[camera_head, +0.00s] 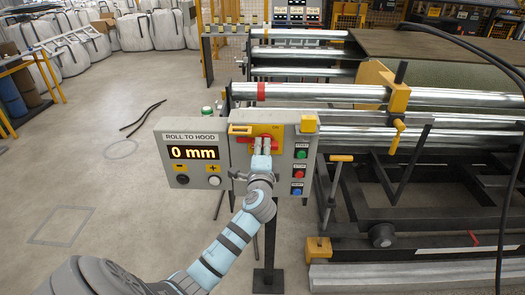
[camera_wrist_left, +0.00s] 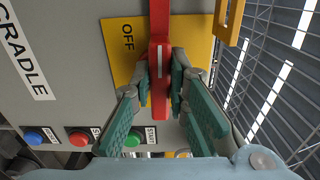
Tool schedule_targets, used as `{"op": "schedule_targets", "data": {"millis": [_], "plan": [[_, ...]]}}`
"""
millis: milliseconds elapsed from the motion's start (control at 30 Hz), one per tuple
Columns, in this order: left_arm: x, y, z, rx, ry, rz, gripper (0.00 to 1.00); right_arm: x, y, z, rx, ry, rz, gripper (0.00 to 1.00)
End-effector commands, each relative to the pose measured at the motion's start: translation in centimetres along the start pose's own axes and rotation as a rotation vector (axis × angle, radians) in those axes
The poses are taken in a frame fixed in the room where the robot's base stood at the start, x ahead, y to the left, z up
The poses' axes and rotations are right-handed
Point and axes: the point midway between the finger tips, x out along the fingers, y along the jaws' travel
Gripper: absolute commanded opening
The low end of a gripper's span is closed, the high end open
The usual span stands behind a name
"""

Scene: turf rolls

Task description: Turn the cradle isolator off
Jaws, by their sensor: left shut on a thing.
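The cradle isolator's red handle (camera_head: 279,144) lies roughly level across a yellow plate (camera_head: 236,146) on the grey control box in the head view. In the left wrist view, the red handle (camera_wrist_left: 159,30) runs up the picture, with OFF printed on the yellow plate (camera_wrist_left: 120,65) beside it. A CRADLE label (camera_wrist_left: 22,45) is at the left. My left gripper (camera_head: 262,150) is shut on the handle. Its green-padded fingers (camera_wrist_left: 163,80) press both sides of it and hide part of it. My right gripper is not in view.
Green, red and blue buttons (camera_head: 299,173) line the box's right side. A display box (camera_head: 191,178) reading 0 mm adjoins on the left. A yellow bracket (camera_wrist_left: 230,18) sits near the handle. Rollers (camera_head: 330,92) and the machine frame fill the right. The floor at left is mostly clear.

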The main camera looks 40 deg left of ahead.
Motion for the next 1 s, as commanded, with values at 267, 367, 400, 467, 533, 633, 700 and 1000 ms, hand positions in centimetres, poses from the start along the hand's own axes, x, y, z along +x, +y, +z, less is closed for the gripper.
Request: {"op": "schedule_targets", "data": {"millis": [267, 367, 400, 467, 533, 633, 700, 1000], "plan": [[-0.04, 0.32, 0.02, -0.048, -0.001, 0.006, 0.00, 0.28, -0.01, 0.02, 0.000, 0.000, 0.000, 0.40], [-0.04, 0.31, 0.01, -0.052, -0.001, 0.007, 0.00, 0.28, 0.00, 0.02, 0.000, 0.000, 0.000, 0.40], [-0.04, 0.31, 0.01, -0.052, -0.001, 0.007, 0.00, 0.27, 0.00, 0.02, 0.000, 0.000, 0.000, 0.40], [-0.04, 0.31, 0.01, -0.052, -0.001, 0.007, 0.00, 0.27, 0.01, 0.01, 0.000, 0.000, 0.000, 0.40], [-0.04, 0.31, 0.01, -0.052, -0.001, 0.007, 0.00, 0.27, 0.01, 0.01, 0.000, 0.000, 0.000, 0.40], [-0.05, 0.32, 0.00, -0.052, -0.001, 0.007, 0.17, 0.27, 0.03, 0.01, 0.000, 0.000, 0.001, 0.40], [-0.04, 0.30, 0.00, -0.052, -0.001, 0.007, 0.28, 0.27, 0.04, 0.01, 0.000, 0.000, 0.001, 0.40], [-0.02, 0.14, 0.00, -0.050, 0.000, 0.003, 0.35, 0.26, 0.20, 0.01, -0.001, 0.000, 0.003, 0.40]]}}
